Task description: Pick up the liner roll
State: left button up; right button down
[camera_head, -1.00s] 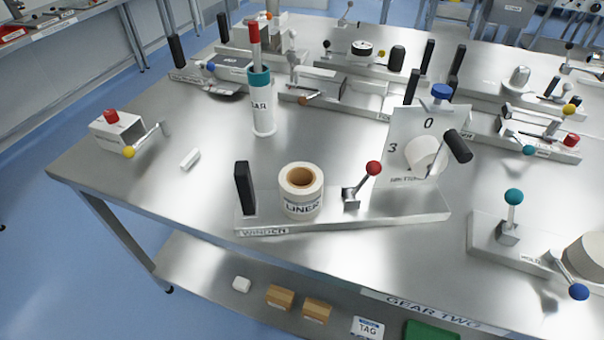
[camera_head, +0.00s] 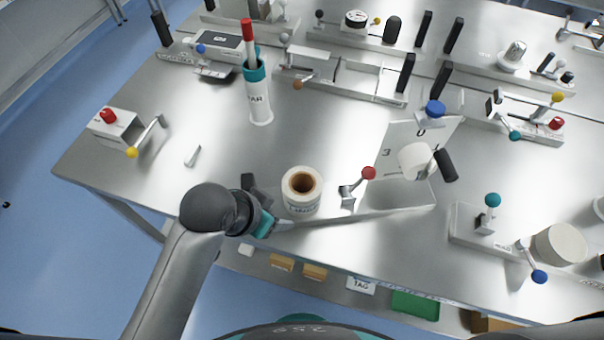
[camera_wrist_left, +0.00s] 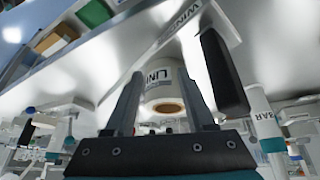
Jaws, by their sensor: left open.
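The liner roll (camera_head: 302,193), a white upright roll with a brown core, stands on the winder base in the middle of the head view. My left gripper (camera_head: 272,222) is just to its left and front, low by the winder's front edge. In the left wrist view the open fingers (camera_wrist_left: 160,78) point toward the liner roll (camera_wrist_left: 162,92), which shows between and beyond them. I cannot tell whether they touch it. The right gripper is not in view.
The winder's black upright block (camera_wrist_left: 222,75) stands close beside my left fingers. A red-knobbed lever (camera_head: 369,173) and a white plate (camera_head: 400,150) stand to the right of the roll. A tall white holder (camera_head: 258,100) stands behind. The table's left part is mostly clear.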

pick_arm(q)
jog(key=w+d+r+m+h, duration=0.2)
jog(key=d+r+m, duration=0.4)
jog(key=d+r, duration=0.1)
notch_tip(320, 180, up, 7)
jog(key=m+g+y+p, duration=0.2)
jog(key=m+g+y, duration=0.3)
jog(key=m, duration=1.1)
send_over(289, 189)
jog(key=w, duration=0.1)
jog(key=t, duration=0.1)
jog(key=shift+y, duration=0.3)
notch_tip(289, 189, down, 10)
jog(key=shift+f, duration=0.1)
jog(key=f, duration=0.2)
jog(key=s+f, duration=0.1)
jog(key=f, duration=0.1)
jog(key=shift+s+f+p, duration=0.1)
jog(key=shift+f+p, duration=0.25)
jog(key=shift+p, duration=0.05)
jog(key=shift+f, duration=0.3)
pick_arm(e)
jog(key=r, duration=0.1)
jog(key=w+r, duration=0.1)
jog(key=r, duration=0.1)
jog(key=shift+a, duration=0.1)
pick_arm(q)
jog(key=shift+c, duration=0.2)
grip_shut()
